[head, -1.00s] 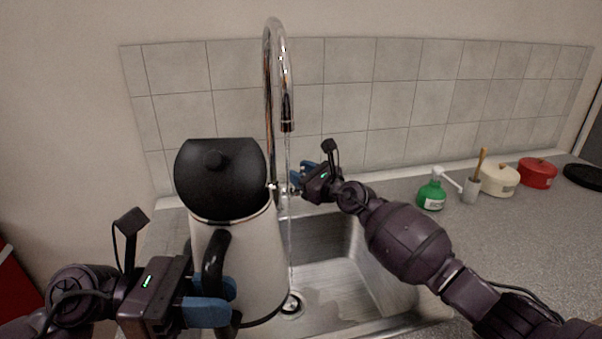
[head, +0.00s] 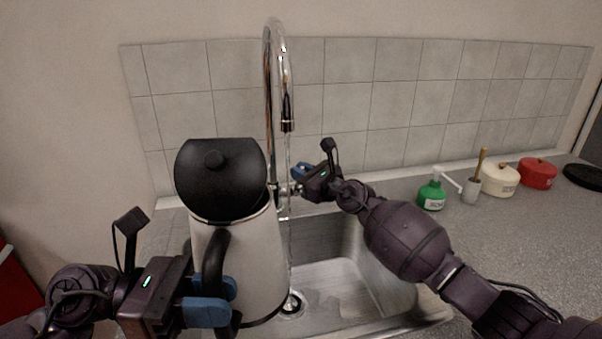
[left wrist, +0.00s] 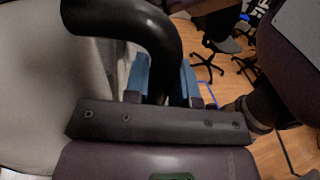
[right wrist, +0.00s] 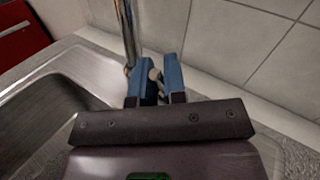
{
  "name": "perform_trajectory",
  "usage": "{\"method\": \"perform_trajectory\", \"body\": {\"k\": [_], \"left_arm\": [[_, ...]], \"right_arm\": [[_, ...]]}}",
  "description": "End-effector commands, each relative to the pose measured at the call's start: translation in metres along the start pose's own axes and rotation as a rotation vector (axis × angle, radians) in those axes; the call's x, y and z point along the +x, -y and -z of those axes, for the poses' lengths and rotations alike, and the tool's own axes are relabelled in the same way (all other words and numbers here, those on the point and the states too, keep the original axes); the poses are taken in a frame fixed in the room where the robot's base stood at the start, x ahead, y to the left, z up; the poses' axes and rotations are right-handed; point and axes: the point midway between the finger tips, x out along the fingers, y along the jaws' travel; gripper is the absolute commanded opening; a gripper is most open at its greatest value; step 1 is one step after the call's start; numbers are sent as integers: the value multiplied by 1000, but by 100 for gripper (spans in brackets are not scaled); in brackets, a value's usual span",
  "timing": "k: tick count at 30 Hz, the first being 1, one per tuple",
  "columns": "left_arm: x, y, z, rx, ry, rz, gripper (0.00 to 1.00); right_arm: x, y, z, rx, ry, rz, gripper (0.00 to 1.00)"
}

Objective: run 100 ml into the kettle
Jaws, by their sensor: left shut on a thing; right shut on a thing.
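The white kettle (head: 240,262) is upright over the left part of the sink, its black lid (head: 220,180) swung open. My left gripper (head: 210,300) is shut on its black handle (head: 213,262), which also shows in the left wrist view (left wrist: 150,30). The chrome tap (head: 270,90) arches above. A thin water stream (head: 288,160) falls from its spout, passing along the kettle's right side; it appears to fall outside the kettle. My right gripper (head: 298,180) is shut on the tap's lever, whose end (right wrist: 154,74) shows between the fingers in the right wrist view. The kettle's inside is hidden.
The steel sink (head: 335,285) has a drain (head: 292,304) near the kettle's base. A green soap bottle (head: 431,195), a brush holder (head: 471,192), a cream pot (head: 501,180) and a red pot (head: 538,174) stand on the right counter. A tiled wall is behind the tap.

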Motion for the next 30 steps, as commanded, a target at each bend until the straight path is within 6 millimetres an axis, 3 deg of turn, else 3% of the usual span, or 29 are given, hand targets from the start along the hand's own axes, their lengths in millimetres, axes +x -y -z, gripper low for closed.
{"method": "perform_trajectory", "body": {"k": [30], "left_arm": [[0,0,-3,8,3,0,0]], "right_arm": [[32,22,-7,239,-374,-79,0]]}}
